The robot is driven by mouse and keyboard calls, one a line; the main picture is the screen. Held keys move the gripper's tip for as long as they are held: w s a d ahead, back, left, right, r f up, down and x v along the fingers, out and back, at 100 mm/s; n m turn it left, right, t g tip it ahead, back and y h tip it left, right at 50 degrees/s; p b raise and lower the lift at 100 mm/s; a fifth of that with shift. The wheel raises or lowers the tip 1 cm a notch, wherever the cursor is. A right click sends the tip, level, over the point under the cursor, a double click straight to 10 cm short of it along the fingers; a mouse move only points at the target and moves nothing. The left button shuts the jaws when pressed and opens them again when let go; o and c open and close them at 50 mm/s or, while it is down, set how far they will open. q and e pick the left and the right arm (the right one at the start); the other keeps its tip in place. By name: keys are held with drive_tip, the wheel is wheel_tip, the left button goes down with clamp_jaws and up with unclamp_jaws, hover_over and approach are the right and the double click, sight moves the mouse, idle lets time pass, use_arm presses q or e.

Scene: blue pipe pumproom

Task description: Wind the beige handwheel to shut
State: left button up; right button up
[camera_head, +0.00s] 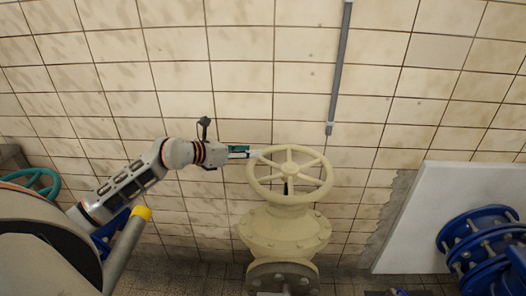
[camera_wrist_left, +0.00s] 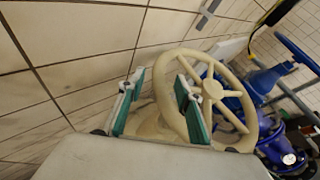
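The beige handwheel (camera_head: 290,168) sits on top of a beige valve body (camera_head: 283,232) in the middle of the head view. It has a round rim with several spokes and a central hub. It also shows in the left wrist view (camera_wrist_left: 213,90). My left gripper (camera_head: 251,153) is at the upper left side of the rim in the head view. In the left wrist view my left gripper (camera_wrist_left: 158,80) has its two teal-padded fingers apart. Part of the rim shows in the gap, and the right finger covers another part. I cannot tell if they touch. My right gripper is out of view.
A tiled wall (camera_head: 240,60) stands close behind the wheel, with a grey conduit (camera_head: 340,70) above. A white panel (camera_head: 425,215) and blue flanged pipe (camera_head: 480,245) are at the right. A teal handwheel (camera_head: 38,178) is at far left.

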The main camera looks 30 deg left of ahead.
sight(263, 151)
use_arm(q)
drive_tip(key=x, duration=0.6)
drive_tip(key=shift+w+d+f, duration=0.1)
drive_tip(key=shift+w+d, duration=0.05)
drive_tip(key=shift+w, duration=0.1)
clamp_jaws()
